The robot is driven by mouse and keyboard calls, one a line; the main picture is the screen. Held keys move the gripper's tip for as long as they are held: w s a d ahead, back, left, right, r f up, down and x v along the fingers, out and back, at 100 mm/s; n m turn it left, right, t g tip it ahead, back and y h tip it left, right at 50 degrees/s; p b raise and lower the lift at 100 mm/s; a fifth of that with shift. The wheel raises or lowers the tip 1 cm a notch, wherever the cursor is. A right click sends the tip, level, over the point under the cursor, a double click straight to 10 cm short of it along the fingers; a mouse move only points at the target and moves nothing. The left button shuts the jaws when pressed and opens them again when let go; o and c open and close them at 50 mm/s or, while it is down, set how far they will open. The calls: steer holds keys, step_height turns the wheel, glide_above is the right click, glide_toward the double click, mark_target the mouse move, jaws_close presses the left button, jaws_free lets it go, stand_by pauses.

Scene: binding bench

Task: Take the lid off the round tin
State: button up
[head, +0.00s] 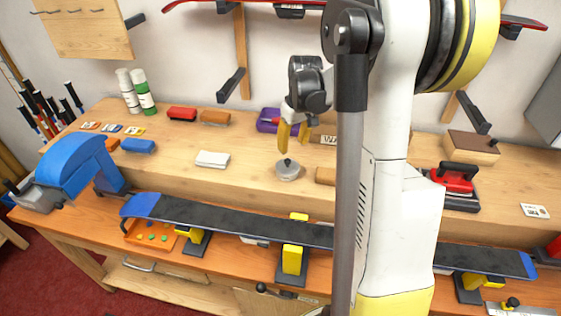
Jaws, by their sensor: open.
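The round tin (288,173) is a small silvery-grey tin on the raised wooden shelf of the bench, near the middle of the head view. Its lid (287,164) sits on top, with a small dark knob in the centre. My gripper (293,145) hangs just above the tin, with its yellow fingers pointing down, apart and empty. The fingertips look a little above the lid's knob. I cannot tell the exact gap. My arm covers the area right of the tin.
A white block (212,159) lies left of the tin and a purple item (268,121) stands behind it. A wooden block (325,176) is close on the right. A long dark board (230,219) with blue ends runs along the front. A red iron (455,182) stands at the right.

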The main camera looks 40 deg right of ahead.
mark_target(288, 160)
steer(key=f, duration=0.2)
steer(key=f+b, duration=0.1)
steer(key=f, duration=0.1)
steer(key=shift+w, duration=0.25)
steer(key=f+b, duration=0.1)
steer(key=f, duration=0.1)
steer(key=w+f+b, duration=0.1)
steer(key=f, duration=0.2)
steer(key=shift+w+a, duration=0.15)
steer(key=shift+a, duration=0.05)
steer(key=shift+r, duration=0.1)
jaws_close()
